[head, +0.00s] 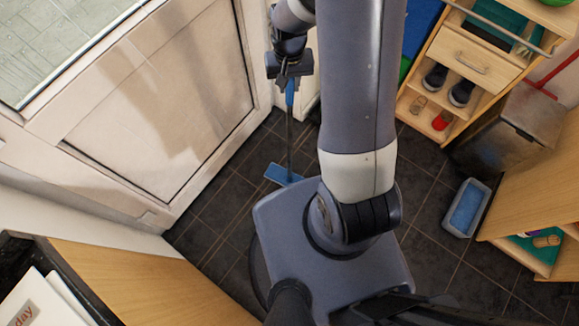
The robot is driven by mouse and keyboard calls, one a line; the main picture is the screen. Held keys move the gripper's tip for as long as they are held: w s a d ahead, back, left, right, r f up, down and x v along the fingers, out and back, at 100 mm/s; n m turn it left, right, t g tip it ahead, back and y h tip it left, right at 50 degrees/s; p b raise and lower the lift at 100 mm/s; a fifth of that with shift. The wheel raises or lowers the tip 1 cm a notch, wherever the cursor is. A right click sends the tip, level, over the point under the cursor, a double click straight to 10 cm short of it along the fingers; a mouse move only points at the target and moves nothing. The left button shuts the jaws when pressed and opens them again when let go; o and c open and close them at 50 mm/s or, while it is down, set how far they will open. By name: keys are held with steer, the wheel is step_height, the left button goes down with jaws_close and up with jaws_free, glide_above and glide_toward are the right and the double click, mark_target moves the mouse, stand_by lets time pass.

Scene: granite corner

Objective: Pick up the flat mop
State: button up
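The flat mop has a blue flat head (283,175) low over the dark tiled floor, close to the corner beside the white door. Its thin dark handle rises from the head to a blue grip section (289,93) near the top. My gripper (289,76) is at the upper end of the handle, right at the blue grip. The fingers overlap the handle in this view, so I cannot tell whether they are closed on it or only around it. Part of the mop head's right side is close to my base in the picture.
The white door (160,105) stands to the left. A wooden shelf unit (470,62) with shoes is at the upper right. A grey bin (520,125) and a blue-grey tray (466,208) are on the right. Dark floor tiles (425,190) lie open between.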

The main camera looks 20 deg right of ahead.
jaws_close()
steer(key=shift+r, duration=0.1)
stand_by(0.4)
